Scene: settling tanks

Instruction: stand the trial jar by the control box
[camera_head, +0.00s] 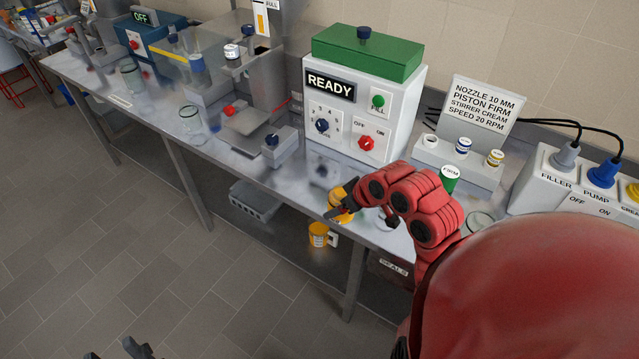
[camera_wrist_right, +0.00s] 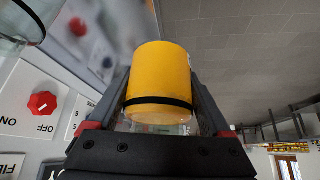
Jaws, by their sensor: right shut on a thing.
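The trial jar, filled with yellow (camera_wrist_right: 158,75), is between the fingers of my right gripper (camera_wrist_right: 160,110). In the head view my right gripper (camera_head: 342,207) is at the bench's front edge, in front of and below the control box, with the yellow jar partly hidden by the fingers. I cannot tell whether the jar touches the bench. The white control box (camera_head: 395,110) has a green top, a READY display, a dial and a red switch. It also shows upside down in the right wrist view (camera_wrist_right: 30,125). My left gripper (camera_head: 115,352) is at the bottom edge, its dark fingertips apart.
A small grey block with a dark knob (camera_head: 280,148) stands left of the box. A rack with small jars (camera_head: 450,158) and a sign stands right. An orange mug (camera_head: 319,234) is below the bench.

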